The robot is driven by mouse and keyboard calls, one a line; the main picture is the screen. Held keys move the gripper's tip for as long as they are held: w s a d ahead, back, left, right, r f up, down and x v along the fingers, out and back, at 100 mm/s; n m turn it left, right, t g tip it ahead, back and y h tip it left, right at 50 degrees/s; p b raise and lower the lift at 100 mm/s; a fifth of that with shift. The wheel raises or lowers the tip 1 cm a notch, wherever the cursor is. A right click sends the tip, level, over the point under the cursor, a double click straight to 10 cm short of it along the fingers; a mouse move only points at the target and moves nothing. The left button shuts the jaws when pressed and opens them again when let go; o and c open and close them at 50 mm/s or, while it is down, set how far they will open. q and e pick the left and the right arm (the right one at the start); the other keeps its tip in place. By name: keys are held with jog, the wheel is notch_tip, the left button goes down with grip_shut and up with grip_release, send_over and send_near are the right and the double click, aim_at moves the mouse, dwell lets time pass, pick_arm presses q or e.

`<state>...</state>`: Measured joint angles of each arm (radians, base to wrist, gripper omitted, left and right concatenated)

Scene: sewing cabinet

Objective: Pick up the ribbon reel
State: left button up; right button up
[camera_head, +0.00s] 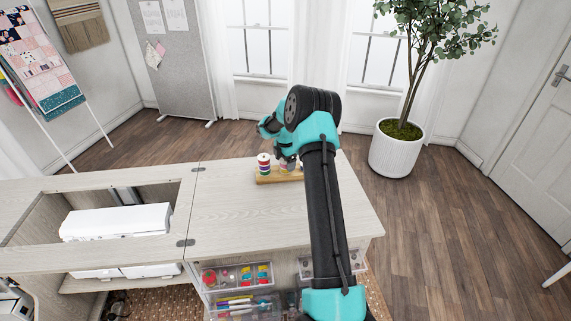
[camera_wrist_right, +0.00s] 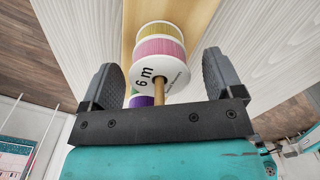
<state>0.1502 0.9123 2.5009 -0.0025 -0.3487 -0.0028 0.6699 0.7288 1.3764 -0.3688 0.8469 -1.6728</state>
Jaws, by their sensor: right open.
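A ribbon reel (camera_wrist_right: 160,50) with pink ribbon and a white face marked "6 m" is in the right wrist view, with a yellow reel (camera_wrist_right: 160,30) directly beyond it. A wooden peg (camera_wrist_right: 159,92) sticks out towards the camera. My right gripper (camera_wrist_right: 160,62) is open, one finger on each side of the pink reel, with gaps showing. In the head view my right gripper (camera_head: 287,160) is over a wooden stand (camera_head: 268,180) and hides part of its reels. My left gripper is not in view.
A stack of red and white reels (camera_head: 264,163) stands at the stand's left end, close beside my gripper. A purple reel (camera_wrist_right: 142,101) shows partly below the pink one. The cabinet top (camera_head: 235,220) is clear in front. A white machine (camera_head: 116,221) sits in the left opening.

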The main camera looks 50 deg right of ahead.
jog(key=c, duration=1)
notch_tip(320, 180, up, 10)
dwell(0.5)
dwell(0.3)
jog(key=s+d+r, duration=0.1)
jog(key=s+d, duration=0.1)
jog(key=s+d+r, duration=0.1)
jog(key=s+d, duration=0.1)
jog(key=s+d+r, duration=0.1)
jog(key=s+d, duration=0.1)
jog(key=shift+s+d+r, duration=0.15)
jog(key=shift+d+r, duration=0.05)
jog(key=shift+r, duration=0.05)
